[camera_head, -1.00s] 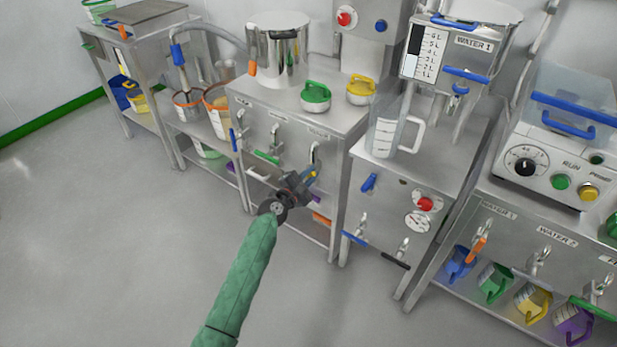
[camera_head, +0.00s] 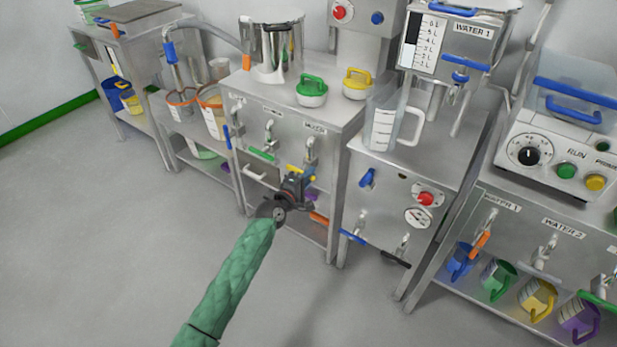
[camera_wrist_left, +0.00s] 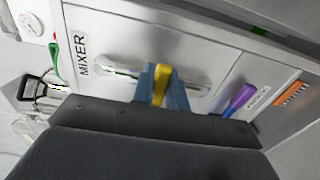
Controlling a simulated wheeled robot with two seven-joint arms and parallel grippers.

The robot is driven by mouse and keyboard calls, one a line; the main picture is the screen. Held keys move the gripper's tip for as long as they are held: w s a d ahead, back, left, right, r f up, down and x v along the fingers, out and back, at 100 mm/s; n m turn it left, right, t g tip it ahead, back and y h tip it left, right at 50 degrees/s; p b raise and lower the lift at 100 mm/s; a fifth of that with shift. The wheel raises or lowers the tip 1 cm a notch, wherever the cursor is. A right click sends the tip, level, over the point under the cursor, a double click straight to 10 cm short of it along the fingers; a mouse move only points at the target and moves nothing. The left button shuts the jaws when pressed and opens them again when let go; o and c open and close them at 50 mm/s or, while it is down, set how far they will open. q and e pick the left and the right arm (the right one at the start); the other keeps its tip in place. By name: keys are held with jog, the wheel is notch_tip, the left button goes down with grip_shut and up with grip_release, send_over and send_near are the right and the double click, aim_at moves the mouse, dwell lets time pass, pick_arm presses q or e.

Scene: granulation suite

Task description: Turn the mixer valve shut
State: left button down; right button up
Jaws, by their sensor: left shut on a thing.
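The mixer valve is the tap under the MIXER label (camera_head: 315,129) on the steel bench front. Its yellow handle (camera_head: 293,169) points left from the spout, lying about level. My left gripper (camera_head: 297,179) is at this handle, shut on it. In the left wrist view the yellow handle (camera_wrist_left: 162,83) shows between the blue-grey fingers (camera_wrist_left: 161,93), beside the MIXER label (camera_wrist_left: 82,55). The gripper body hides part of the tap. My right gripper is not in view.
The same bench front has a tap with a green handle (camera_head: 262,154) and one with a blue handle (camera_head: 227,136) to the left. An orange handle (camera_head: 319,218) shows below right. Blue (camera_head: 352,237) and black (camera_head: 395,258) handles sit on the neighbouring bench. The floor is clear.

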pick_arm(q)
jog(key=shift+f, duration=0.1)
dwell(0.4)
jog(key=c, duration=1.4)
grip_release()
jog(key=v, duration=0.7)
jog(key=shift+s+a, duration=0.2)
jog(key=shift+s, duration=0.15)
jog(key=shift+m, duration=0.3)
